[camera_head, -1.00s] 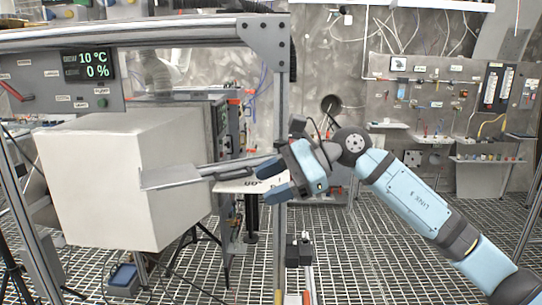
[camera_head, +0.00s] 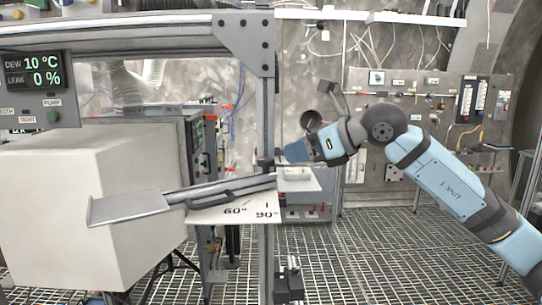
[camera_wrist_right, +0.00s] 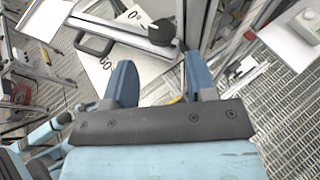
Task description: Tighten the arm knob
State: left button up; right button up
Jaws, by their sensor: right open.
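The swing arm is a grey bar with a dark handle (camera_head: 222,197) and a flat plate (camera_head: 128,207) at its left end, over a white angle board (camera_head: 240,211) marked 60° and 90°. In the right wrist view a round dark knob (camera_wrist_right: 162,32) sits at the bar's end on the angle board (camera_wrist_right: 135,62). My right gripper (camera_head: 284,152) is open and empty, just right of the upright post in the head view. In the wrist view its blue fingers (camera_wrist_right: 160,64) are apart, with the knob ahead of the gap. The knob is not clear in the head view. My left gripper is out of view.
A large pale box (camera_head: 60,205) stands at left under the metal frame. An upright post (camera_head: 267,120) rises close to my right gripper. A display (camera_head: 35,70) reads 10 °C and 0 %. Grating floor (camera_head: 390,250) is open at right.

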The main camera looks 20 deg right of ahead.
aim_at(270, 160)
jog(key=x, duration=0.7)
jog(key=shift+w+a+f+p, duration=0.15)
jog(key=shift+w+p, duration=0.1)
jog(key=shift+p, duration=0.15)
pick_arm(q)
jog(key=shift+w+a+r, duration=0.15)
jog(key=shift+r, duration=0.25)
pick_arm(e)
jog(key=c, duration=0.6)
jog(key=m+h+b, duration=0.1)
jog(key=m+t+b, duration=0.1)
jog(key=b, duration=0.1)
jog(key=shift+s+a+f+t+h+b, duration=0.2)
jog(key=shift+f+t+h+b, duration=0.1)
jog(key=shift+f+h, duration=0.1)
jog(key=shift+c, duration=0.2)
jog(key=shift+r+m+t+h+b, duration=0.1)
jog(key=shift+m+t+h+b, duration=0.25)
jog(key=shift+h+b, duration=0.2)
jog(key=shift+r+m+h+b, duration=0.1)
jog(key=shift+m+h+b, duration=0.25)
jog(key=shift+m+b, duration=0.2)
jog(key=shift+r+m+t+h, duration=0.25)
jog(key=shift+m+t+h, duration=0.15)
jog(key=shift+h, duration=0.1)
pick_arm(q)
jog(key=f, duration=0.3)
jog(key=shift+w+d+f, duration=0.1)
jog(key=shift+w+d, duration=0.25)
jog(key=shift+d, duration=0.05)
